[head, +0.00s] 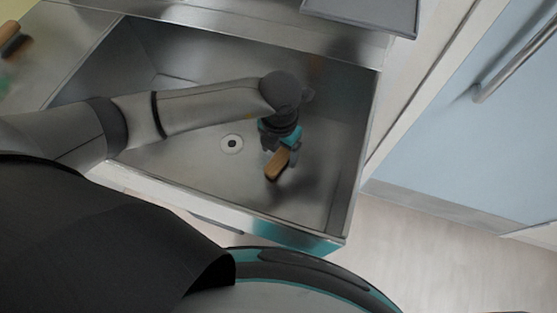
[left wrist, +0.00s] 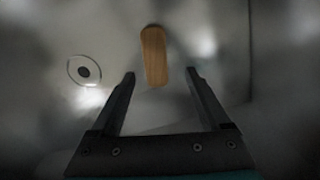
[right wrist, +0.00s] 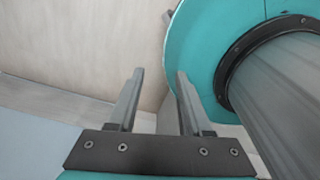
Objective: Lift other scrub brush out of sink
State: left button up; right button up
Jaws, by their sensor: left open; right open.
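A scrub brush (head: 277,164) with a wooden back lies in the sink (head: 210,168), right of the drain. In the left wrist view the brush (left wrist: 154,56) shows just beyond the fingertips, roughly in line with the gap between them. My left gripper (head: 277,145) reaches down into the sink above the brush, partly covering it in the head view. It is open and empty in the left wrist view (left wrist: 160,75). My right gripper (right wrist: 160,73) is open and empty, pointed at the floor beside my base. Another wooden-backed brush (head: 12,42) lies on the counter at the far left.
The round drain (head: 232,144) is in the sink floor. The sink's steel walls (head: 362,150) surround my left gripper. A grey tray-like panel (head: 365,10) is above the back edge. A light blue door with a handle (head: 515,65) stands at right.

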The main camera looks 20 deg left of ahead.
aim_at(277, 162)
pick_arm(q)
jog(key=f, duration=0.1)
jog(key=f+b, duration=0.1)
jog(key=f, duration=0.3)
jog(key=shift+a, duration=0.35)
jog(key=shift+r, duration=0.1)
grip_shut()
